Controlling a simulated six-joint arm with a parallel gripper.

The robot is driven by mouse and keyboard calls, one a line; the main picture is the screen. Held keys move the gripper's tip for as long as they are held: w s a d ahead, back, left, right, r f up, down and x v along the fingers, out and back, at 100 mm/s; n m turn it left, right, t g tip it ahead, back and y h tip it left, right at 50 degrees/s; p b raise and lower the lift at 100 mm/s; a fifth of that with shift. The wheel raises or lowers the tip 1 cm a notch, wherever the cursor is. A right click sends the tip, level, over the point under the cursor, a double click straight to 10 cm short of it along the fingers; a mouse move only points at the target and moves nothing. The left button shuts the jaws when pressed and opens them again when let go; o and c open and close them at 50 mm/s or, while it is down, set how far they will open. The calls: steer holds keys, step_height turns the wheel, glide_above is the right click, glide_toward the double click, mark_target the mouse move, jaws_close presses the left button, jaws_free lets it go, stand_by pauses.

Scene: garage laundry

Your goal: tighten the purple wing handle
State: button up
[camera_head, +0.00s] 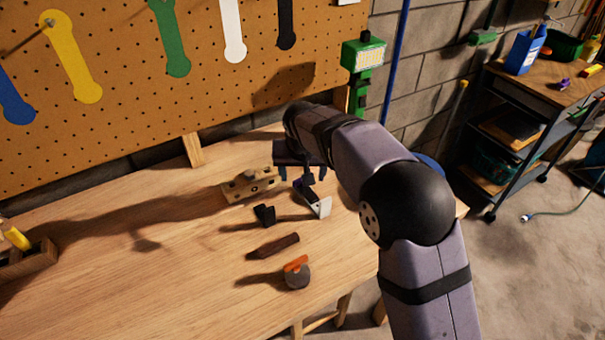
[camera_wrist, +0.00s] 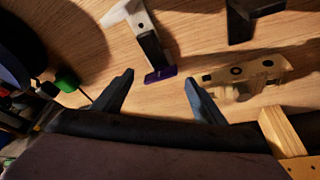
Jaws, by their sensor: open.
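The purple wing handle (camera_wrist: 161,74) shows in the wrist view as a short purple bar at the end of a black bar with a pale metal bracket (camera_wrist: 125,12). In the head view the bracket (camera_head: 322,208) lies on the bench below my gripper (camera_head: 303,174), which partly hides the handle. In the wrist view my gripper (camera_wrist: 159,78) is open and empty, its two dark fingers on either side of the handle's line.
A pale wooden block with holes (camera_head: 248,186) sits left of my gripper. A black piece (camera_head: 264,215), a brown stick (camera_head: 278,244) and a grey round item with an orange top (camera_head: 298,275) lie nearer. A pegboard (camera_head: 120,110) stands behind. The bench's left side is mostly clear.

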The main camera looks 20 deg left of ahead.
steer(key=b+v, duration=0.1)
steer(key=v, duration=0.5)
steer(key=shift+s+r, duration=0.2)
steer(key=shift+r, duration=0.2)
steer(key=w+d+r+m+p, duration=0.2)
steer(key=w+d+p, duration=0.15)
steer(key=d, duration=0.25)
steer(key=a+n, duration=0.1)
steer(key=n, duration=0.2)
steer(key=s+a+f+n+g+y, duration=0.1)
steer(key=n, duration=0.2)
steer(key=s+a+f+n+y, duration=0.1)
steer(key=a+n, duration=0.1)
steer(key=n, duration=0.1)
steer(key=shift+s+a+f, duration=0.1)
steer(key=shift+s, duration=0.1)
steer(key=shift+f, duration=0.1)
